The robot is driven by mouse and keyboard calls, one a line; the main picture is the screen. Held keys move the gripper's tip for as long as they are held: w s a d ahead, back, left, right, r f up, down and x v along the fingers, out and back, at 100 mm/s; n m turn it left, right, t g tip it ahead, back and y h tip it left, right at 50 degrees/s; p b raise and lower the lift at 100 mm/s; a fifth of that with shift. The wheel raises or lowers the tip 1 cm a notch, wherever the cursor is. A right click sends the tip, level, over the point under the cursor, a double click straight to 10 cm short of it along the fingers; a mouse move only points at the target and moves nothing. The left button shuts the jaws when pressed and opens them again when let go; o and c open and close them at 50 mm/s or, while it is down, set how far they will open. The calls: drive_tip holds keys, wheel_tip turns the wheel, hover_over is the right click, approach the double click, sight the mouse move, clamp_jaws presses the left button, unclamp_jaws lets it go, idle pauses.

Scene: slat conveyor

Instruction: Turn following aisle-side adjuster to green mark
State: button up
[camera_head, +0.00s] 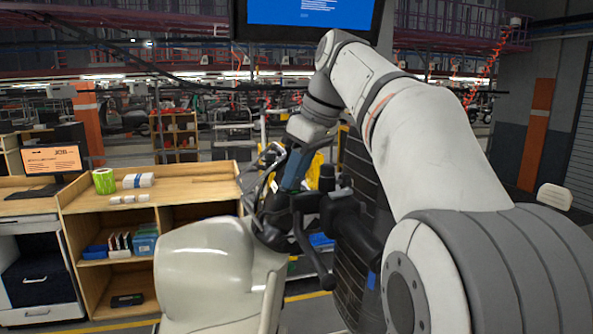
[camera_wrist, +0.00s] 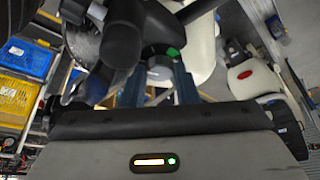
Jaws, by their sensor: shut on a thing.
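My gripper (camera_wrist: 158,78) has its two dark blue fingers closed on the sides of a small grey knob (camera_wrist: 159,72), the adjuster, in the middle of the wrist view. A bright green mark (camera_wrist: 173,52) shows on the dark collar just beyond the knob, up and to the right. Any pointer on the knob is too small to make out. In the head view my gripper (camera_head: 293,170) reaches down into the black handlebar-like assembly (camera_head: 330,215) behind a glossy white body panel (camera_head: 210,265); the adjuster and fingertips are hidden there.
Black tubes and levers (camera_wrist: 125,35) crowd close around the gripper in the wrist view. A wooden shelf unit (camera_head: 85,215) with small boxes stands at the left. A monitor (camera_head: 310,12) hangs overhead. Yellow and blue crates (camera_wrist: 22,85) lie at the wrist view's left.

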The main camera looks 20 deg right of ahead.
drive_tip(key=c, duration=0.3)
drive_tip(key=shift+m, duration=0.3)
drive_tip(key=m, duration=0.1)
drive_tip(key=m+h, duration=0.1)
drive_tip(key=m, duration=0.1)
drive_tip(key=m+t+h, duration=0.1)
drive_tip(key=m, duration=0.1)
drive_tip(key=shift+s+a, duration=0.15)
drive_tip(key=shift+a, duration=0.1)
drive_tip(key=m, duration=0.2)
drive_tip(key=m+h, duration=0.1)
drive_tip(key=m, duration=0.1)
drive_tip(key=shift+a+m+h, duration=0.2)
drive_tip(key=shift+m+h, duration=0.1)
drive_tip(key=shift+m, duration=0.1)
drive_tip(key=m+h, duration=0.1)
drive_tip(key=m, duration=0.2)
drive_tip(key=m+h, duration=0.1)
drive_tip(key=m, duration=0.2)
drive_tip(key=shift+a, duration=0.2)
drive_tip(key=m, duration=0.1)
drive_tip(key=m+g+h, duration=0.1)
drive_tip(key=m, duration=0.1)
drive_tip(key=m+g, duration=0.1)
drive_tip(key=m, duration=0.1)
drive_tip(key=shift+w+a+h, duration=0.1)
drive_tip(key=shift+w+h, duration=0.15)
drive_tip(key=shift+h, duration=0.15)
drive_tip(key=shift+m, duration=0.4)
